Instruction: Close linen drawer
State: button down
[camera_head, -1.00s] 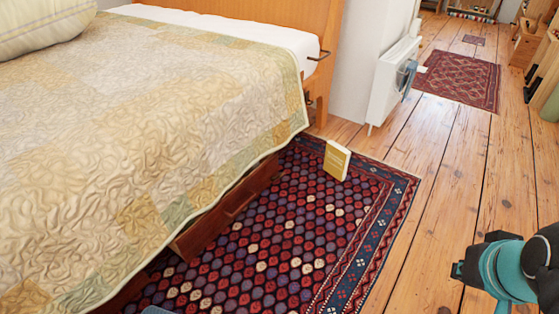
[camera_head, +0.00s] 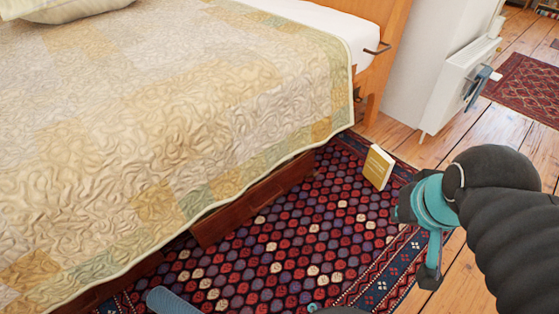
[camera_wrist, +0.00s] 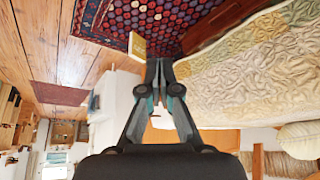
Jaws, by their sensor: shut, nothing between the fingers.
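The linen drawer (camera_head: 252,205) is a reddish-brown wooden drawer sticking out from under the bed over the patterned rug. The hanging quilt hides its upper and rear parts, so I cannot tell how far it is out. It also shows at the top of the wrist view (camera_wrist: 212,24). My gripper (camera_wrist: 158,66) is shut and empty in the wrist view, apart from the drawer. In the head view my arm reaches in from the right, over the rug's right edge; its fingers are not clear there.
A yellow book (camera_head: 378,167) stands on the rug (camera_head: 300,235) near the bed's foot. The bed's quilt (camera_head: 170,130) overhangs the drawer. A white radiator (camera_head: 458,85) stands at the upper right. Bare wooden floor (camera_head: 400,135) lies between rug and radiator.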

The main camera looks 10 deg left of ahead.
jog(key=w+a+f+m+g+y, duration=0.2)
jog(key=w+a+f+m+y, duration=0.25)
jog(key=w, duration=0.55)
jog(key=w+a+f+m+g+y, duration=0.1)
jog(key=w+a+f+m+y, duration=0.3)
jog(key=w, duration=0.6)
jog(key=w+a+f+m+g+y, duration=0.2)
jog(key=w+a+f+m+y, duration=0.15)
jog(key=w+a+f, duration=0.45)
jog(key=w+d+f+m+t+y, duration=0.3)
jog(key=w+f+m+t, duration=0.15)
jog(key=w+f, duration=0.65)
jog(key=m+t+h+b, duration=0.1)
jog(key=m+t, duration=0.6)
jog(key=m, duration=0.2)
send_near(300, 162)
jog(key=x, duration=0.7)
jog(key=shift+a+r, duration=0.15)
jog(key=shift+r, duration=0.15)
